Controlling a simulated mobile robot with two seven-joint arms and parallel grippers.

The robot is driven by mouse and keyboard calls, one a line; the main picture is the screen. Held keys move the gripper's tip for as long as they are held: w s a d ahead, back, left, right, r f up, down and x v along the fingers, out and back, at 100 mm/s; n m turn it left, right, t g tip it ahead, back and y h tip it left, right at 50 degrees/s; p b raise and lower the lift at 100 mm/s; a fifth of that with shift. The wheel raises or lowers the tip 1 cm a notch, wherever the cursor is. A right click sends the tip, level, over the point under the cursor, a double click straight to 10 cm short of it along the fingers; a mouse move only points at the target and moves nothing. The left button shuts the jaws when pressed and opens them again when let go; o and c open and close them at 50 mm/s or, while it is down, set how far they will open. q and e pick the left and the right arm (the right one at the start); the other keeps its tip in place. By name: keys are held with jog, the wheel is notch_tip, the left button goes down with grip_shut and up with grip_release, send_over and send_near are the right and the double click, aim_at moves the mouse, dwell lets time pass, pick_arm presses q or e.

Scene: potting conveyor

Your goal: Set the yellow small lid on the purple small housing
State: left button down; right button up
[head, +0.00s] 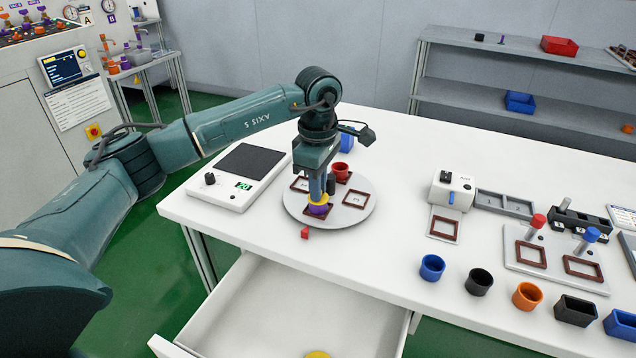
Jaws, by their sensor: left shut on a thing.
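The purple small housing (318,210) sits in a dark red frame at the front of the round grey turntable (291,208). The yellow small lid (317,199) is right at the top of the purple housing, between the fingertips of my left gripper (323,190). The gripper points down and is shut on the yellow lid. I cannot tell whether the lid is fully seated or just above the housing. My right gripper is not in view.
A red cup (341,170) stands behind on the turntable, near a blue part (347,142). A scale (239,175) stands to the left. An open drawer (270,306) juts out in front, with a yellow piece (318,354) inside. Several cups line the table's front right.

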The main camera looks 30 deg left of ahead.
pick_arm(q)
jog(key=c, duration=1.4)
grip_release()
jog(key=shift+o, duration=0.2)
notch_tip(320, 180, up, 13)
